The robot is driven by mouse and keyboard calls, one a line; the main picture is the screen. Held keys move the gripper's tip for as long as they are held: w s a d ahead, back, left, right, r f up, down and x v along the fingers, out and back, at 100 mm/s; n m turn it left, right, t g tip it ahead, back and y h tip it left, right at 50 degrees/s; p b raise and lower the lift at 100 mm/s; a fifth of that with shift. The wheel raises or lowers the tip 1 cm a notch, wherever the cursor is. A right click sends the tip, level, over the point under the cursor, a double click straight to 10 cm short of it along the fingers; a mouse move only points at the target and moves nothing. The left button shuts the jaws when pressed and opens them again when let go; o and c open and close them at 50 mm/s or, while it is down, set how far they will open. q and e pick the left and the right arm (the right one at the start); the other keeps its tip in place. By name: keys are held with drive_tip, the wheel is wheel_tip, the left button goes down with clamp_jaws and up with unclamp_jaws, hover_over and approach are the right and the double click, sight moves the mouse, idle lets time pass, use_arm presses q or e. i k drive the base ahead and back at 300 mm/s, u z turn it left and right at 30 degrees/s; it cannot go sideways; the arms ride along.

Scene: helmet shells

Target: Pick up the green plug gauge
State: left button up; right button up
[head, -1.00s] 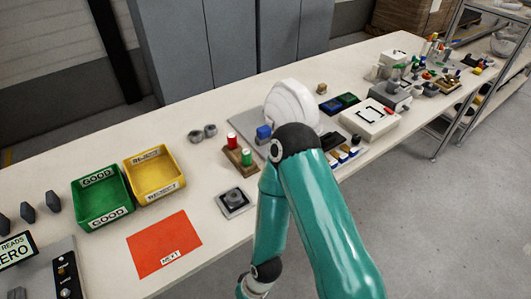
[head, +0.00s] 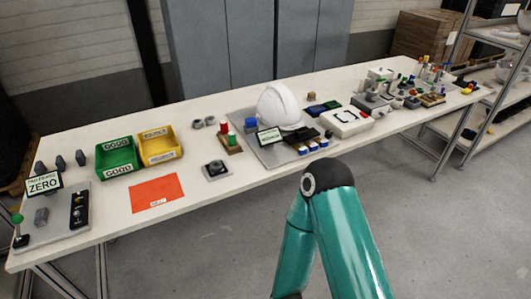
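The green plug gauge (head: 232,140) appears to be the green-topped cylinder standing upright in a small wooden block (head: 233,150) on the long table. A red-topped cylinder (head: 223,128) stands beside it in the same block. One teal arm of mine, seemingly the right, rises from the bottom edge right of centre and bends back down out of the picture. Its gripper is below the frame. My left gripper is not in view either.
A white helmet shell (head: 278,106) and a small sign (head: 270,137) stand right of the block. A dark round part on a plate (head: 216,170), an orange mat (head: 155,193), a green bin (head: 117,158) and a yellow bin (head: 160,148) lie to its left.

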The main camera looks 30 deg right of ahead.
sight(231, 135)
drive_tip(key=z, duration=0.1)
drive_tip(key=k, duration=0.4)
drive_tip(key=z, duration=0.95)
drive_tip(key=i, duration=1)
drive_tip(key=z, duration=0.15)
